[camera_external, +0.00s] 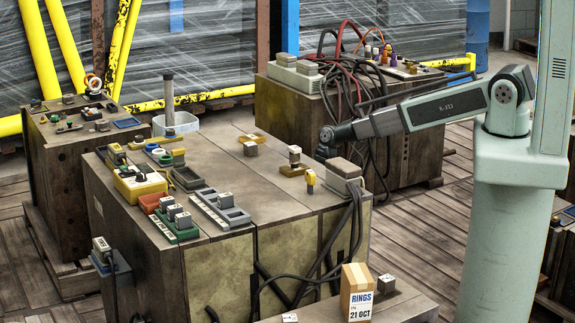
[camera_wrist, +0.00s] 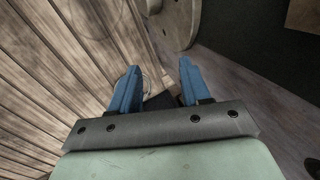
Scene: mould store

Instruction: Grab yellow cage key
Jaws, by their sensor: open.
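Several small yellow items stand on the large central block in the outside view, and I cannot tell for sure which is the cage key. A small upright yellow piece (camera_external: 311,180) is near the block's right end. My gripper (camera_external: 325,152) is small and dark there, above the block's back right side, apart from these items. In the wrist view my gripper (camera_wrist: 158,72) shows two blue fingers spread with nothing between them. No yellow item shows there.
A yellow box (camera_external: 140,183), trays and grey blocks crowd the left of the central block (camera_external: 245,180). A grey box with cables (camera_external: 343,168) sits at its right end. A cable-draped block (camera_external: 270,110) stands behind. The central block's middle is mostly clear.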

